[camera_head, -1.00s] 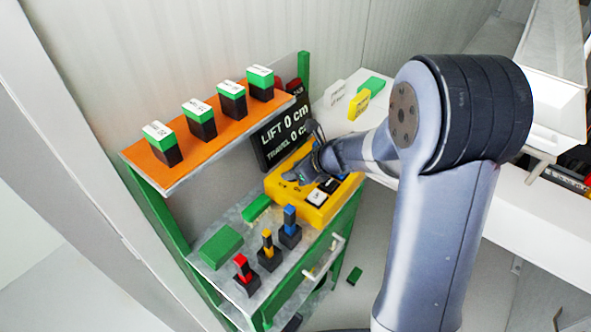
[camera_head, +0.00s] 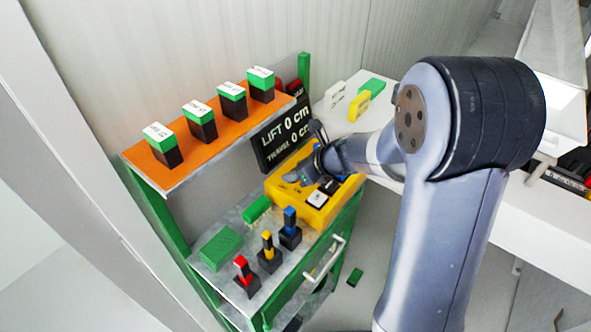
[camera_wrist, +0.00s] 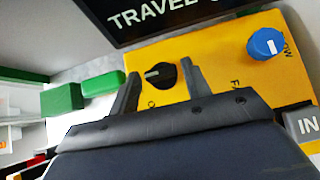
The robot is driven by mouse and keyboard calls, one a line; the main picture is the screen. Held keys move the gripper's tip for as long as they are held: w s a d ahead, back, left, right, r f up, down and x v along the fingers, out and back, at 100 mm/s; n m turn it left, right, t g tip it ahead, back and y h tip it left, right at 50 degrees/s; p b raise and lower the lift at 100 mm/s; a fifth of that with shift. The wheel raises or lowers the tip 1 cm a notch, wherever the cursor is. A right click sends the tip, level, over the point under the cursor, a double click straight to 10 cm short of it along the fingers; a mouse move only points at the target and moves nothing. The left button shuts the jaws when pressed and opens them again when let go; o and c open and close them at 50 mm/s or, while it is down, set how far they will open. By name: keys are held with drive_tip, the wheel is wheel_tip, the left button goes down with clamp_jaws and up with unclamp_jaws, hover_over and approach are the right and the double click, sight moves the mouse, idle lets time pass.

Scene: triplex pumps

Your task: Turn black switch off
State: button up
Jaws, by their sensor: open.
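The black switch (camera_wrist: 160,75) is a round knob with a pale pointer mark on the yellow control box (camera_head: 311,212). In the wrist view my gripper (camera_wrist: 160,82) is open, with one finger on each side of the knob. I cannot tell whether the fingers touch it. In the head view my gripper (camera_head: 300,172) is over the back left part of the yellow box, and it hides the black switch there.
A blue knob (camera_wrist: 267,44) is to the right on the same box. A black display (camera_head: 285,135) reading lift and travel stands behind it. Red, yellow and blue levers (camera_head: 290,228) stand in front. Green blocks (camera_head: 221,247) lie at left.

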drive_tip(key=v, duration=1)
drive_tip(key=shift+p, duration=0.3)
drive_tip(key=shift+a+f, duration=0.1)
drive_tip(key=x, duration=1)
drive_tip(key=shift+w+a+f+b, duration=0.2)
drive_tip(key=shift+f+b, duration=0.1)
drive_tip(key=shift+b, duration=0.1)
drive_tip(key=shift+r, duration=0.1)
